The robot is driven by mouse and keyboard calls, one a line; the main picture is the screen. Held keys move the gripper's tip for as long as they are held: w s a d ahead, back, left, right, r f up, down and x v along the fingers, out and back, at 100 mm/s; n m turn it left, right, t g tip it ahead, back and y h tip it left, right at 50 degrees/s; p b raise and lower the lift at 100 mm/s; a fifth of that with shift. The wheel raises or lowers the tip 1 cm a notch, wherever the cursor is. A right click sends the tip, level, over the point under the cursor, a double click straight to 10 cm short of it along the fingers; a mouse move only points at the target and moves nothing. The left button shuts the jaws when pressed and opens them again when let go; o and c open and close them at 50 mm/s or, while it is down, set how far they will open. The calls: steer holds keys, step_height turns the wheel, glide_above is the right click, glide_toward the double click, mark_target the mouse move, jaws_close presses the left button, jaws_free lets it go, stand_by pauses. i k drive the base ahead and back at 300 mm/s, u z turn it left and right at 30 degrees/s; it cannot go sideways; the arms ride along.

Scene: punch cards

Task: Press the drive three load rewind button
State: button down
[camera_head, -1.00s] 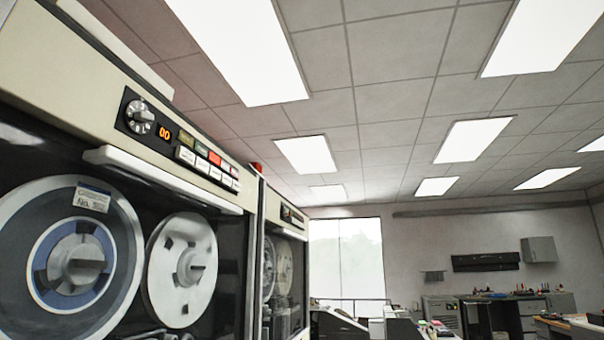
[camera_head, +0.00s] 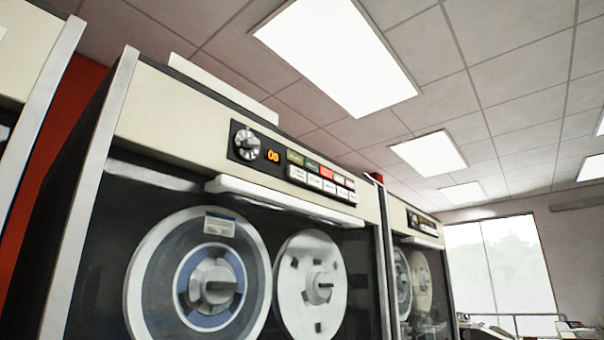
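A tape drive (camera_head: 190,110) fills the middle of the head view. Its black control panel (camera_head: 265,166) carries a round knob, an orange number display (camera_head: 273,156) reading what looks like "00", and a row of coloured lamps above white push buttons (camera_head: 322,184). The button labels are too small to read, so I cannot tell which is load rewind. Another drive (camera_head: 416,225) with its own small panel (camera_head: 422,223) stands beyond it to the right. Part of a further cabinet (camera_head: 60,60) shows at the left edge. I cannot tell which drive is number three. My gripper is not in view.
A white horizontal handle bar (camera_head: 285,201) juts out below the panel. Two tape reels (camera_head: 145,290) sit behind the drive's front. A bright window (camera_head: 500,265) and some desk items stand at the far right.

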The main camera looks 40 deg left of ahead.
mark_target(293, 172)
steer(key=k, duration=0.65)
steer(key=u, duration=0.8)
steer(key=i, duration=0.5)
